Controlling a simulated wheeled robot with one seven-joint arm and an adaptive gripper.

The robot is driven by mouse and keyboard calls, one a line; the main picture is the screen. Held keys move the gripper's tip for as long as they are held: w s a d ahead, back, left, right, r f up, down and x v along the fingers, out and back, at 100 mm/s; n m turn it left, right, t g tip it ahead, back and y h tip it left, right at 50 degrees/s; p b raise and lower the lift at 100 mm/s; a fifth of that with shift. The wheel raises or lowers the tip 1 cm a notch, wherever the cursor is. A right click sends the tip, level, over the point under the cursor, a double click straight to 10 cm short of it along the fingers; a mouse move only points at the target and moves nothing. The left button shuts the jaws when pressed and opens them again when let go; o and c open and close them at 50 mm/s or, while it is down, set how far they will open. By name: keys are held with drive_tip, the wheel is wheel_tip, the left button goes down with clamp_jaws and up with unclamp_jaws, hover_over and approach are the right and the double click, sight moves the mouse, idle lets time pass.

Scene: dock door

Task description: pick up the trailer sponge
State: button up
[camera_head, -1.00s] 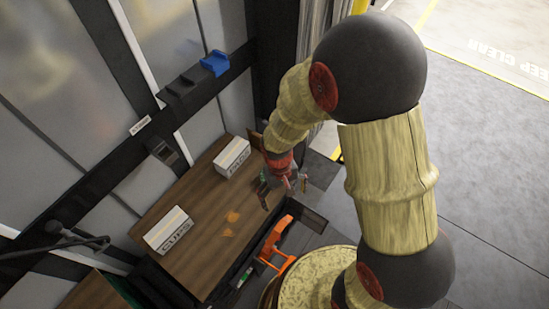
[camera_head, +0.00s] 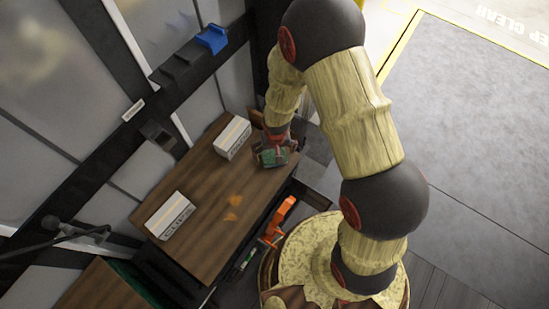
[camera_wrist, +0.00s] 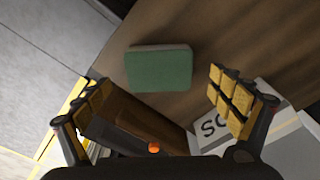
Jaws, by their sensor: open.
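A white box (camera_head: 232,138) stands just left of my gripper, close to the right finger in the wrist view. Another white box marked CUPS (camera_head: 170,215) stands at the near left. An open drawer with an orange tool (camera_head: 278,220) juts from the table front. A brown block (camera_wrist: 135,125) lies between my fingers' bases.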

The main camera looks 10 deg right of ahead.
wheel_tip(320, 180, down, 3)
drive_tip(key=shift+w+f+b, duration=0.1)
drive_tip(key=shift+w+b, duration=0.05)
drive_tip(key=shift+b, duration=0.3)
drive_tip(key=c, duration=0.3)
drive_tip(key=c, duration=0.6)
